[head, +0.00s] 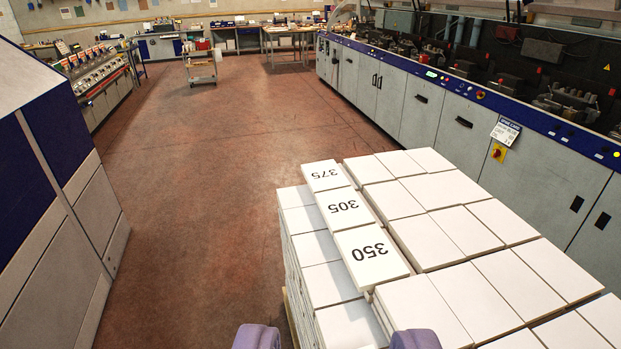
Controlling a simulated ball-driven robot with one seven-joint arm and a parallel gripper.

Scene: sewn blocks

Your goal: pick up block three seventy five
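Block three seventy five (326,176) is a white block with black digits that appear upside down. It lies at the far end of a short row on top of the stack. Block 305 (343,208) lies nearer, and block 350 (371,254) nearer still. My gripper (336,339) shows at the bottom edge as two purple fingertips, wide apart. Nothing is seen held between them. It is on the near side of the numbered row, with block 350 and block 305 lying between it and block 375.
The stack of plain white blocks (466,232) fills the lower right. A long grey machine (440,110) stands behind it at right, and a grey and blue cabinet (60,210) at left. The reddish floor (200,200) between is clear, with a small cart (201,65) farther back.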

